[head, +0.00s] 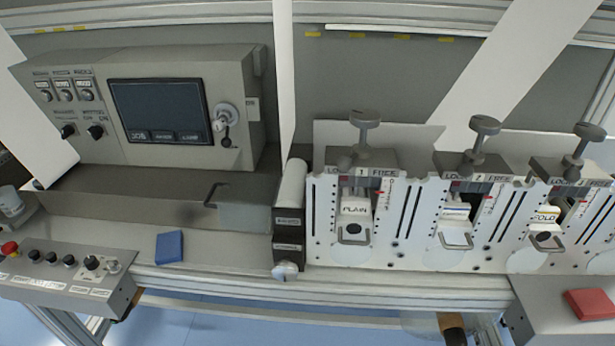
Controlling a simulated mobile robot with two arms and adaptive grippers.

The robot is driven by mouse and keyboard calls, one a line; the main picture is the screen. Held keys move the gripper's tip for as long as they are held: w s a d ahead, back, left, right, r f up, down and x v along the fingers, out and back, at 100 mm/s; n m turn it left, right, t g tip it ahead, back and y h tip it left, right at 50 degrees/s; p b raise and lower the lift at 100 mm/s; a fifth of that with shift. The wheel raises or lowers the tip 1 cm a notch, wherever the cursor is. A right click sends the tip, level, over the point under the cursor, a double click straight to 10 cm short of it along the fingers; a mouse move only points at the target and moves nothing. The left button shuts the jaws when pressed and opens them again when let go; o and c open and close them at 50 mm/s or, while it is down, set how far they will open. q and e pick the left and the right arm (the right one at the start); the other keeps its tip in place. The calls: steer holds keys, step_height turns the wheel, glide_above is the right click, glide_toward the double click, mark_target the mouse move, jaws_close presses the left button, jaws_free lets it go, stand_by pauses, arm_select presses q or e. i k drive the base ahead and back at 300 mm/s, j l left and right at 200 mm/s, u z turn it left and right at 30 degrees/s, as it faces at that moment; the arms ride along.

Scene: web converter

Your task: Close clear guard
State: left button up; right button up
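I cannot make out the clear guard for certain. A thin dark bent handle (213,194) stands at the front of the long grey housing (130,195) below the control panel. Just right of it is a pale grey, possibly see-through panel (245,216), beside the white upright roller (290,185). I cannot tell whether this panel is the guard, or whether it is open or shut.
A control panel with a dark screen (160,108) stands at back left. Several white stations with T-shaped knobs (364,122) line the right. A blue block (169,247) lies on the front ledge. A button box (70,270) with a red button is at lower left. A red block (590,303) is at lower right.

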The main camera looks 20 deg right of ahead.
mark_target(206, 204)
steer(key=i+j+z, duration=0.25)
steer(key=z, duration=0.15)
steer(key=i+j+z, duration=0.15)
steer(key=j+z, duration=0.3)
steer(key=i+j+z, duration=0.15)
steer(key=j+z, duration=0.25)
steer(key=l, duration=0.1)
